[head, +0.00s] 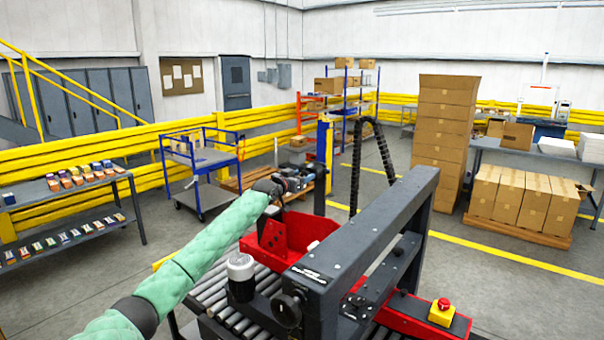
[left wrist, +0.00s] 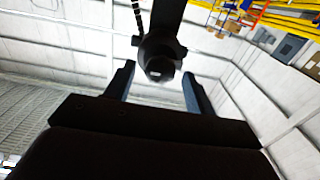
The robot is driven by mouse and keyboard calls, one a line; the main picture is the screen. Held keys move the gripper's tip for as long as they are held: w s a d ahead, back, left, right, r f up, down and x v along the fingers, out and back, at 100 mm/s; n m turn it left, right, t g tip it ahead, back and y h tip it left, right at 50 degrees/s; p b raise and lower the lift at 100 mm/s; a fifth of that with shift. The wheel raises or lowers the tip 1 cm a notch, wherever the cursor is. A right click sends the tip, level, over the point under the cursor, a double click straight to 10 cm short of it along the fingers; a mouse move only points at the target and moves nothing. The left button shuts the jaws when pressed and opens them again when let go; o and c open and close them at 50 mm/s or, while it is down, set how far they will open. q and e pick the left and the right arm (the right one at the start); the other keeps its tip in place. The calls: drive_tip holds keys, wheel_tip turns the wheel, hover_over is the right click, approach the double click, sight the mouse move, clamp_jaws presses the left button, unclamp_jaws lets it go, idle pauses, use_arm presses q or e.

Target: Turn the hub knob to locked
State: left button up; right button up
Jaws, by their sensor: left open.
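In the left wrist view a dark round knob (left wrist: 157,66) with a small pale mark on its end hangs on a dark upright bar (left wrist: 165,18). It appears to be the hub knob. My left gripper (left wrist: 158,76) is open, its two fingers on either side of the knob with a gap at each side. In the head view my left gripper (head: 308,178) is beside a dark post (head: 320,165) behind the red part of the machine; the knob cannot be made out there. Whether the knob is locked cannot be read. My right gripper is not in view.
The dark machine frame (head: 375,235) stands close in front, with rollers (head: 210,295), a red guide (head: 305,228) and a red-and-yellow stop button (head: 441,312). Cartons (head: 520,195) stand right; a blue cart (head: 205,165) stands left.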

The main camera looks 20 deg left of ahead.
use_arm(q)
drive_tip(key=shift+w+d, duration=0.1)
drive_tip(key=shift+w, duration=0.15)
drive_tip(key=c, duration=0.9)
drive_tip(key=shift+f, duration=0.1)
